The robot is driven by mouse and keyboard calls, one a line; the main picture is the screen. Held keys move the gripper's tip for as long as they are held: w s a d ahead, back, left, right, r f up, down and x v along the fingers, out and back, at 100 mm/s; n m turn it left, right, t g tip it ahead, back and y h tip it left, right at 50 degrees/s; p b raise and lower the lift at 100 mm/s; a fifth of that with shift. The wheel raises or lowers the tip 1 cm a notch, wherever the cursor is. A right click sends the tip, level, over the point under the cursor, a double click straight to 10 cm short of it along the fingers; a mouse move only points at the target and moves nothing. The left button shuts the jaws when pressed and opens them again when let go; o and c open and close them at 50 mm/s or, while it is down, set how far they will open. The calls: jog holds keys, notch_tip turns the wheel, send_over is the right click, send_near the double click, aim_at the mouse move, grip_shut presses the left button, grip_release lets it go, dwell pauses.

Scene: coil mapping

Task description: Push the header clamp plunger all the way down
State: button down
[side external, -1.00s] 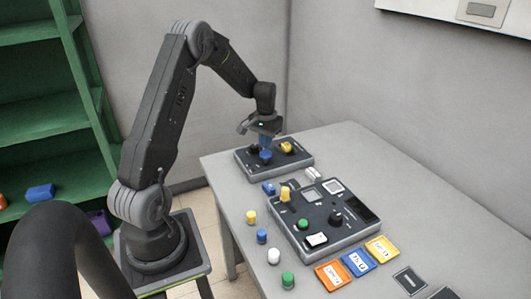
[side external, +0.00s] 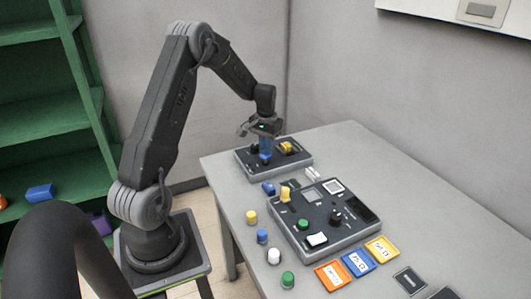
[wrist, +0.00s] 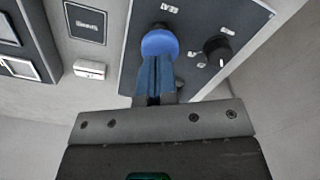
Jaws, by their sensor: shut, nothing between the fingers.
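A blue round-topped plunger (wrist: 159,43) stands on the dark far panel (wrist: 133,72). It also shows as a blue cap (side external: 265,159) in the side external view. I take it for the header clamp plunger, but no readable label confirms this. My gripper (wrist: 157,58) has its blue fingers shut together with nothing between them. In the wrist view the fingertips overlap the near edge of the blue cap. In the side external view my gripper (side external: 265,151) is directly above the cap, very close. I cannot tell whether they touch; the fingers hide part of the plunger.
A black knob (wrist: 217,50) stands beside the plunger on the same panel, and a yellow part (side external: 286,147) stands to its right. A larger control panel (side external: 322,217) is nearer the camera. Several coloured pegs and label tiles lie around it on the grey table (side external: 345,140).

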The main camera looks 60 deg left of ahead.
aim_at(266, 153)
jog(key=shift+f, duration=1.95)
jog(key=shift+r, duration=4.3)
jog(key=s+d+r+m+t+y, duration=0.1)
jog(key=s+d+r, duration=0.1)
jog(key=d+r, duration=0.55)
jog(key=s+d+r+m+t, duration=0.15)
jog(key=d+r, duration=0.35)
jog(key=d, duration=0.5)
jog(key=s+d+r+m+t+h, duration=0.1)
jog(key=s+d+r+m+t, duration=0.2)
jog(key=s+d, duration=1)
jog(key=shift+s+d, duration=0.35)
jog(key=shift+s, duration=0.5)
